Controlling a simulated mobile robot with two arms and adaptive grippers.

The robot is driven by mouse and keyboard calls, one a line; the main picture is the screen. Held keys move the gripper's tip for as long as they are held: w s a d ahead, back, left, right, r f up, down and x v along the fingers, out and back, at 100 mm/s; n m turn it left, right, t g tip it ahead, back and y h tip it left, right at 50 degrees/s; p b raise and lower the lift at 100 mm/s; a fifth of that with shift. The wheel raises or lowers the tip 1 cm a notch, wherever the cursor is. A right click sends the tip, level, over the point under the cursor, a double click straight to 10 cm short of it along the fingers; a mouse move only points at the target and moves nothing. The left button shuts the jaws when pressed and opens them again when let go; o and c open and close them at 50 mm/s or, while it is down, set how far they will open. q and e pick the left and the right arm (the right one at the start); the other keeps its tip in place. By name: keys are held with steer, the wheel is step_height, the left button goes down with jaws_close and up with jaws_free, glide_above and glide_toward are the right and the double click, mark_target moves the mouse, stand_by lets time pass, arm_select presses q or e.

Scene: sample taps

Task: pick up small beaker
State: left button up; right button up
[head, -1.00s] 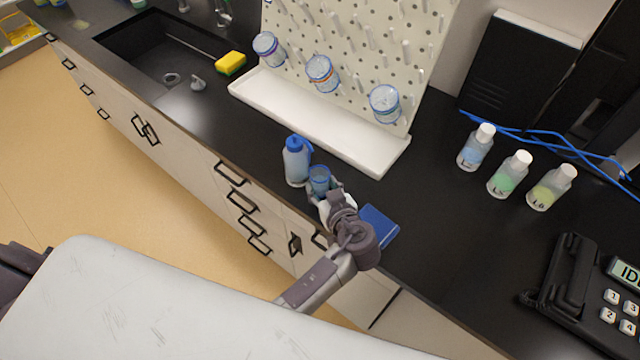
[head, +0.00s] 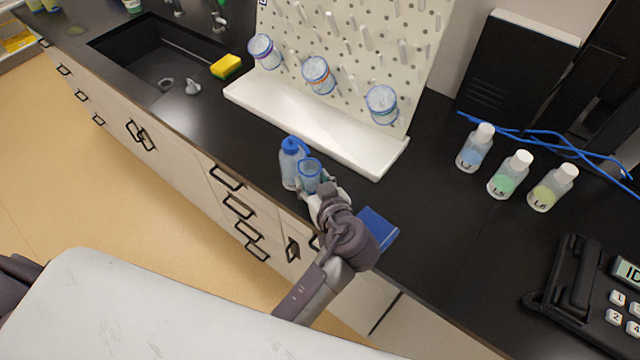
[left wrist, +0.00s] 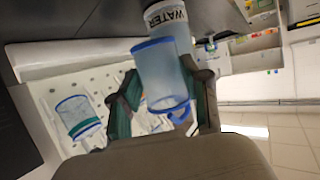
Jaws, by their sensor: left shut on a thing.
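The small beaker (head: 310,173) is clear with a blue rim. My left gripper (head: 308,188) is shut on it above the front part of the black counter. In the left wrist view the beaker (left wrist: 162,76) sits between the two fingers of my left gripper (left wrist: 163,105). Its base and contact with the counter are hidden in the head view. A blue-capped wash bottle (head: 290,165) stands just left of the beaker; in the left wrist view the bottle (left wrist: 168,22) shows the word WATER behind it. My right gripper is not in view.
A white pegboard rack (head: 300,125) with several hung beakers stands behind. A blue flat object (head: 378,230) lies right of my gripper. Bottles with white caps (head: 510,175) and a phone (head: 585,285) are farther right. The sink (head: 160,60) and yellow sponge (head: 226,67) are left.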

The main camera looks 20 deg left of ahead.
arm_select(q)
steer(key=s+a+r+b, duration=0.2)
steer(key=s+a+r, duration=0.2)
steer(key=s, duration=0.4)
steer(key=shift+s+a+r, duration=0.2)
steer(key=shift+s+r, duration=0.05)
steer(key=shift+r, duration=0.6)
